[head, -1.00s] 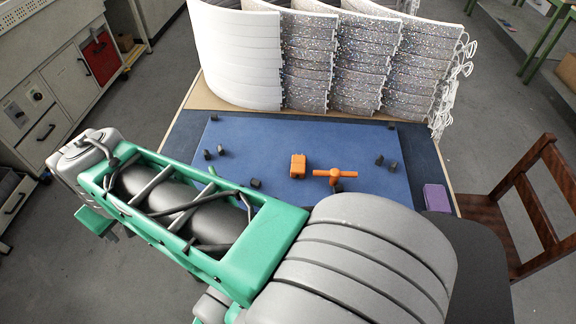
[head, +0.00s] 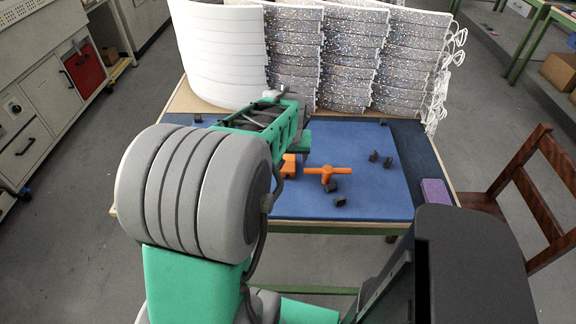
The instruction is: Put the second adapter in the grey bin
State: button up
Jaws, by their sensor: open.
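Several small dark blocks that may be the adapters lie on the blue mat (head: 360,205). One (head: 340,201) is near the front and another (head: 331,187) is by an orange T-shaped piece (head: 327,174). A pair, a left block (head: 373,156) and a right block (head: 388,162), stands further right. I cannot tell which is the second adapter. My gripper (head: 305,150) is over the middle of the mat, mostly hidden by my arm; it is open, and I see nothing in it. A dark grey box-like form (head: 480,260) at lower right may be the grey bin.
An orange block (head: 289,168) is partly hidden by my arm. Curved white and glittery panels (head: 345,60) stand along the back. A purple box (head: 436,192) sits at the right table edge, near a wooden chair (head: 520,185). My arm covers the mat's left part.

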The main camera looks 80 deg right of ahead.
aim_at(288, 163)
jog(key=x, duration=0.3)
jog(key=shift+r, duration=0.1)
grip_shut()
dwell(0.5)
